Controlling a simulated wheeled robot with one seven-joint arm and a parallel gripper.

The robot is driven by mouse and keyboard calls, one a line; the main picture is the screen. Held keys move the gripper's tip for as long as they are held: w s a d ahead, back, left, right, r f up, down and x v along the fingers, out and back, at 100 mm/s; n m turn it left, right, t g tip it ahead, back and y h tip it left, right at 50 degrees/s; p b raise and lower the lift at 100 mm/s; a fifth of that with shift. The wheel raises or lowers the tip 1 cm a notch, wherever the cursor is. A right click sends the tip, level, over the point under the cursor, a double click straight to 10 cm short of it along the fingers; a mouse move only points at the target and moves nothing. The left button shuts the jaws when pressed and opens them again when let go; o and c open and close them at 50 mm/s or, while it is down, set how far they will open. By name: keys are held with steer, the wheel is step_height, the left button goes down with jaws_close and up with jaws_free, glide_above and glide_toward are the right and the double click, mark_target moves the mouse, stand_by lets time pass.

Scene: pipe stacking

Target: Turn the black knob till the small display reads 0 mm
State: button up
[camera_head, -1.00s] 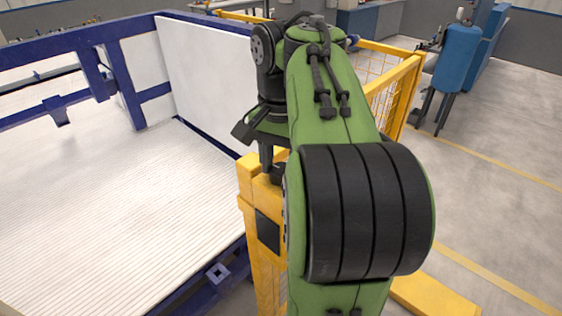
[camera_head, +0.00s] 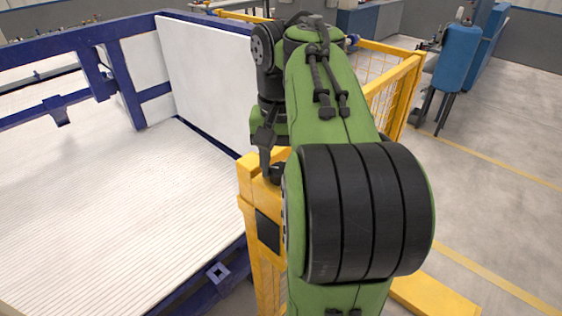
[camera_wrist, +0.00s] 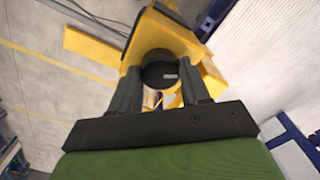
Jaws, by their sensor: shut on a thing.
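The black knob (camera_wrist: 156,74) is a round dark disc on the yellow post and shows between my fingers in the wrist view. A small pale mark lies on its face. My gripper (camera_wrist: 163,78) is shut on the knob, one finger on each side. In the head view my gripper (camera_head: 267,170) points down at the top of the yellow post (camera_head: 246,184), and the knob is mostly hidden there. A dark panel (camera_head: 268,232), perhaps the small display, sits on the post below the gripper. No reading is legible on it.
A blue frame (camera_head: 130,85) with a white ribbed bed (camera_head: 110,220) lies left of the post. A yellow mesh fence (camera_head: 400,85) stands behind my arm. The grey floor (camera_head: 490,210) on the right is open, with yellow lines.

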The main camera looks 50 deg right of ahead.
steer(key=o, duration=1.1)
steer(key=shift+c, duration=0.2)
steer(key=shift+r, duration=0.1)
step_height(320, 180, up, 16)
steer(key=p, duration=1.1)
steer(key=shift+f+p, duration=0.25)
steer(key=shift+p, duration=0.1)
